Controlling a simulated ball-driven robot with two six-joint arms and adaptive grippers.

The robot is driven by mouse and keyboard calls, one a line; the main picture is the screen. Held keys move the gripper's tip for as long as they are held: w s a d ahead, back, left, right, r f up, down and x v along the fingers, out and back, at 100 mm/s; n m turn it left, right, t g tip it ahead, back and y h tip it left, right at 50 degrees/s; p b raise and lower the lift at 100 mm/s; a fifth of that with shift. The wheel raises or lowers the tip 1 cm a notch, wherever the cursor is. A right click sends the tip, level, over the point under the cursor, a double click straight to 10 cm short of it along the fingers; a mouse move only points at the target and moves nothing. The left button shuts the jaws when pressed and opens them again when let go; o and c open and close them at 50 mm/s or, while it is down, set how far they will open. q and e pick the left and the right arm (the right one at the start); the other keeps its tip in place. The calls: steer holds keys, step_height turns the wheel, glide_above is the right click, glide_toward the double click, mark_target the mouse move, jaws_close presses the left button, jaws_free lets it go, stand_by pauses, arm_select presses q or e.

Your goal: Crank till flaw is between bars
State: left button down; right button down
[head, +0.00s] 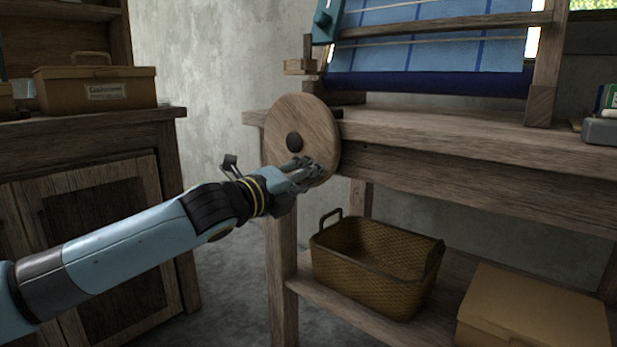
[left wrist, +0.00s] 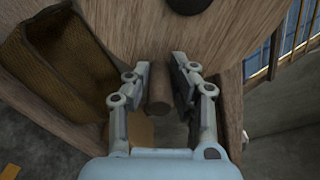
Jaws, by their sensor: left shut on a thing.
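The round wooden crank wheel (head: 300,115) with a dark hub is on the left side of the loom. Its face also fills the top of the left wrist view (left wrist: 140,35). My left gripper (head: 306,172) is at the wheel's lower right. In the left wrist view its two fingers (left wrist: 161,80) are shut on the wooden crank handle (left wrist: 158,92), below the hub. The blue cloth (head: 430,52) with darker stripes slopes above the loom's cloth roll. Two thin pale bars (head: 430,37) cross it. I cannot make out a flaw on the visible cloth. My right gripper is not in view.
A woven basket (head: 365,275) and a cardboard box (head: 530,315) are on the shelf below the loom. A cabinet (head: 90,190) with a labelled box (head: 97,88) stands at left. A grey object (head: 602,131) lies at the far right.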

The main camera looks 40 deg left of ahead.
arm_select(q)
steer(key=c, duration=1.2)
jaws_free()
steer(key=shift+o, duration=0.2)
steer(key=s, duration=1.2)
steer(key=shift+a, duration=0.45)
